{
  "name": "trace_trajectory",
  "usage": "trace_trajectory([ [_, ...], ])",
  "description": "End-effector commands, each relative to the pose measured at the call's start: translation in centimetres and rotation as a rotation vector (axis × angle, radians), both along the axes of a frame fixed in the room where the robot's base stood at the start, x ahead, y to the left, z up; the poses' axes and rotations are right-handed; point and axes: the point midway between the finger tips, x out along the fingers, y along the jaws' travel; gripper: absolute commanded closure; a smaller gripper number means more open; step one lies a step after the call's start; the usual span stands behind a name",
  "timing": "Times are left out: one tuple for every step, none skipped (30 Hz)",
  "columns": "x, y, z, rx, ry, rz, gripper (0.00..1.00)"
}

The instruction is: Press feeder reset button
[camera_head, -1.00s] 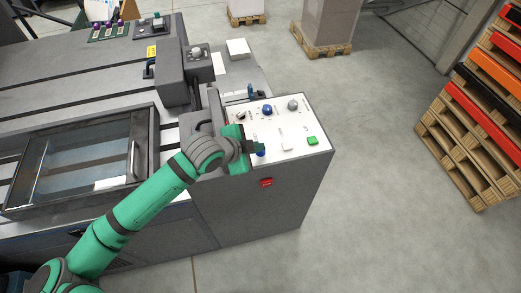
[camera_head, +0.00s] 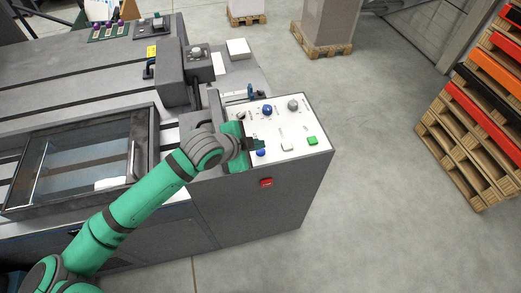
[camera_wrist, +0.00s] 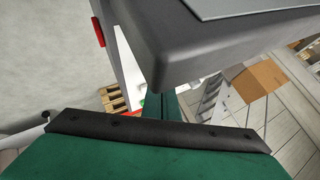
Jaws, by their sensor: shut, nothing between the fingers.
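The white control panel (camera_head: 300,119) on the machine's right end carries several controls. A blue button (camera_head: 261,153) sits at its front left, close to my gripper. A white square button (camera_head: 287,146) and a green button (camera_head: 312,141) lie to the right. A larger blue knob (camera_head: 267,110) and a grey knob (camera_head: 293,105) are at the back. No label is legible, so I cannot tell which is the feeder reset. My gripper (camera_head: 259,145) is shut and empty at the panel's left side, just behind the front blue button; contact cannot be told. Its fingers show in the wrist view (camera_wrist: 160,108).
A red switch (camera_head: 266,182) is on the cabinet's front face. A dark grey machine block is close to the fingers in the wrist view (camera_wrist: 190,45). Stacked pallets (camera_head: 475,130) stand at the right. The floor between is clear.

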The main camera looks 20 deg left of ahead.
Motion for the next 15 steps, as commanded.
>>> trace_trajectory([
  [0.00,-0.01,0.06,0.000,0.000,0.000,1.00],
  [0.00,-0.01,0.06,0.000,0.000,0.000,1.00],
  [0.00,-0.01,0.06,0.000,0.000,0.000,1.00],
  [-0.01,-0.02,0.05,0.000,0.000,0.000,1.00],
  [0.00,-0.01,0.06,0.000,0.000,0.000,1.00],
  [-0.01,-0.01,0.04,0.000,0.000,0.000,1.00],
  [-0.01,-0.01,0.04,0.000,0.000,0.000,1.00],
  [-0.01,-0.01,0.05,0.000,0.001,-0.001,1.00],
  [-0.01,-0.01,0.08,0.000,0.000,0.000,1.00],
  [0.00,-0.01,0.13,0.000,0.000,0.000,1.00],
  [0.01,0.00,0.21,0.000,0.000,0.000,1.00],
  [0.00,0.01,0.36,0.001,0.000,-0.001,1.00],
  [0.02,-0.05,0.51,0.001,0.000,-0.002,1.00],
  [0.03,-0.09,0.69,0.001,0.000,-0.002,1.00],
  [0.04,-0.10,0.98,0.001,0.001,-0.002,1.00],
])
